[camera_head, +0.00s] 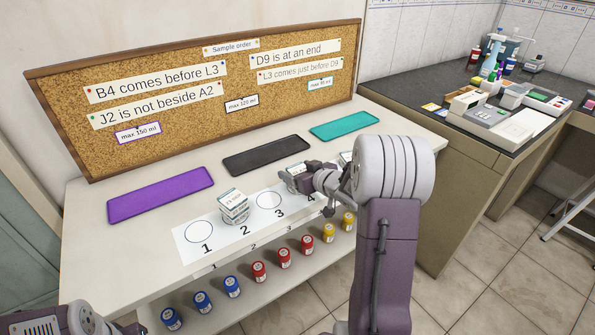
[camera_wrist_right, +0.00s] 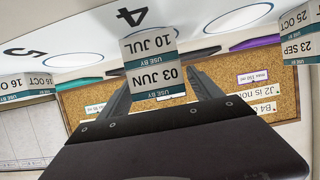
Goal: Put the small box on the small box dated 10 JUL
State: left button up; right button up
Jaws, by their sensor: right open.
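In the right wrist view, which is upside down, a small box dated 03 JUN (camera_wrist_right: 156,84) sits on the small box dated 10 JUL (camera_wrist_right: 148,46), by the printed 4. My right gripper (camera_wrist_right: 158,77) is open, with its fingers on either side of the 03 JUN box; I cannot tell whether they touch it. In the head view the right gripper (camera_head: 298,180) is at the right part of the white strip, and it and the arm hide most of that stack. Only part of my left arm shows at the bottom left; its jaws cannot be made out.
A stack of boxes (camera_head: 233,206) stands at place 2 on the white strip (camera_head: 185,238). Circles 1 and 3 are empty. Purple (camera_head: 160,194), black (camera_head: 266,155) and teal (camera_head: 344,125) trays lie behind, before the cork board (camera_head: 200,100). Several coloured jars (camera_head: 259,271) stand on the shelf below.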

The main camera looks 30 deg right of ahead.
jog(key=p+v, duration=0.3)
jog(key=v, duration=0.9)
